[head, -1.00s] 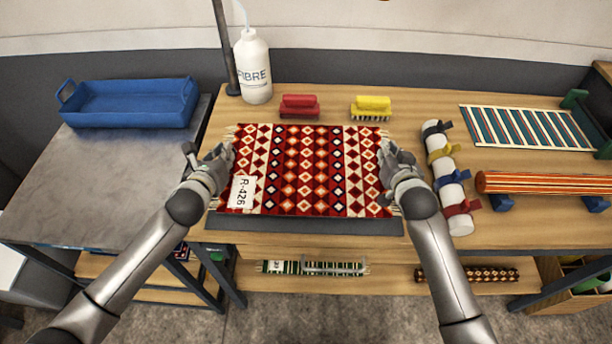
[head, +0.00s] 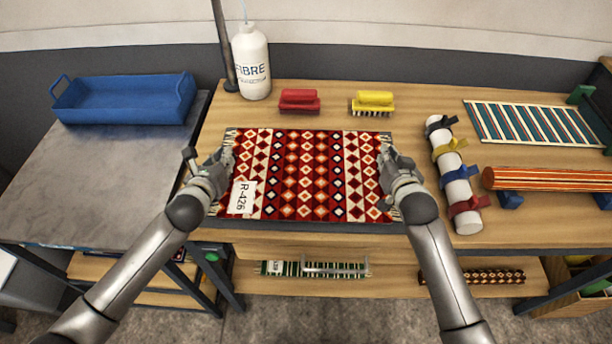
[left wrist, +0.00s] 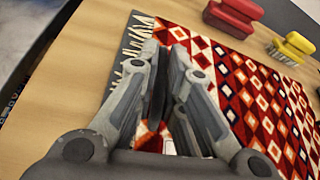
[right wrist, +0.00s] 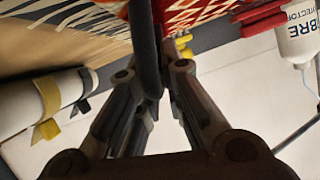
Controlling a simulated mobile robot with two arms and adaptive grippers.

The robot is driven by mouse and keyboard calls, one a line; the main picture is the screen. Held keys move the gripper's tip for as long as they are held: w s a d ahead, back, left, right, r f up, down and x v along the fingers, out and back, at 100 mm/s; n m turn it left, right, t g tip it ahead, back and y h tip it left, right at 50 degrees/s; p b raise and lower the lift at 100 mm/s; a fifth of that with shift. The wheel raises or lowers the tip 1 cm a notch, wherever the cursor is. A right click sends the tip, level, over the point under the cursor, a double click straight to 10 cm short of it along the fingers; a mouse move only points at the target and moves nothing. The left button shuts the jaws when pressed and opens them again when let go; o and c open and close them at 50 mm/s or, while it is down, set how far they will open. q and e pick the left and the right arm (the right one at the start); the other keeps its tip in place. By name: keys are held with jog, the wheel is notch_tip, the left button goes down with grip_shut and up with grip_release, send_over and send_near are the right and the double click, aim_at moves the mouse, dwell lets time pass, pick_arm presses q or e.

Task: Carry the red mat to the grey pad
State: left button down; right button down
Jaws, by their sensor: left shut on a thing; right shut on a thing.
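The red mat (head: 306,175) has a diamond pattern, pale fringes at both short ends and a white R-426 tag (head: 237,196). It is spread level over the grey pad (head: 310,226), which shows as a thin strip along the front and beside the fringe in the left wrist view (left wrist: 118,74). I cannot tell whether the mat touches the pad. My left gripper (head: 224,163) is shut on the mat's left edge. My right gripper (head: 386,163) is shut on its right edge. The mat also shows at the top of the right wrist view (right wrist: 190,14).
A red brush (head: 299,101), a yellow brush (head: 373,102) and a white FIBRE bottle (head: 252,65) stand behind the mat. A white roll with coloured straps (head: 455,180) lies close to my right gripper. A blue tray (head: 125,100) sits on the left table, whose front is clear.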

pick_arm(q)
jog(key=shift+a+f, duration=0.15)
jog(key=shift+f, duration=0.25)
pick_arm(e)
jog(key=shift+d+f, duration=0.15)
jog(key=shift+f, duration=0.2)
pick_arm(q)
jog(key=c, duration=1.6)
grip_release()
jog(key=shift+r, duration=0.1)
pick_arm(e)
jog(key=c, duration=1.6)
grip_release()
jog(key=shift+r, duration=0.1)
pick_arm(q)
jog(key=shift+o, duration=0.3)
pick_arm(e)
jog(key=shift+o, duration=0.2)
pick_arm(q)
jog(key=shift+s+r, duration=0.1)
jog(key=v, duration=1.1)
jog(key=shift+s, duration=0.35)
pick_arm(e)
jog(key=v, duration=1.2)
pick_arm(q)
jog(key=shift+r, duration=0.1)
